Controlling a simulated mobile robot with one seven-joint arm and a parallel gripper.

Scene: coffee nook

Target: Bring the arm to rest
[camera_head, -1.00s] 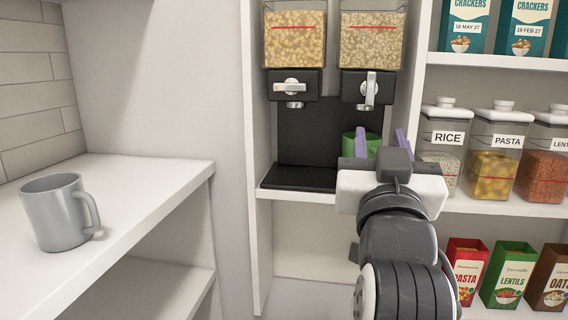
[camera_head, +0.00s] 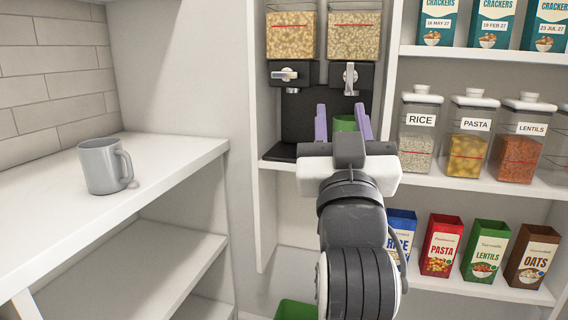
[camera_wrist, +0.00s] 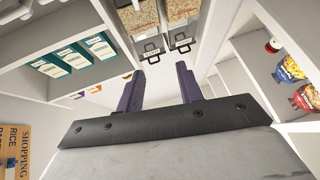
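My gripper (camera_head: 341,108) is raised in the middle of the head view, in front of the cereal dispenser nook. Its two purple fingers stand apart with nothing visible between them. The wrist view shows the same open, empty fingers (camera_wrist: 161,85). A green cup (camera_head: 344,123) stands on the black dispenser base, behind the fingers in the picture. Its lower part is hidden by my gripper.
A grey mug (camera_head: 104,166) stands on the white counter (camera_head: 165,165) at left. Two dispensers (camera_head: 291,36) hang above the nook. Shelves at right hold jars (camera_head: 468,135) and boxes (camera_head: 441,246). A green object (camera_head: 296,310) shows at the bottom edge.

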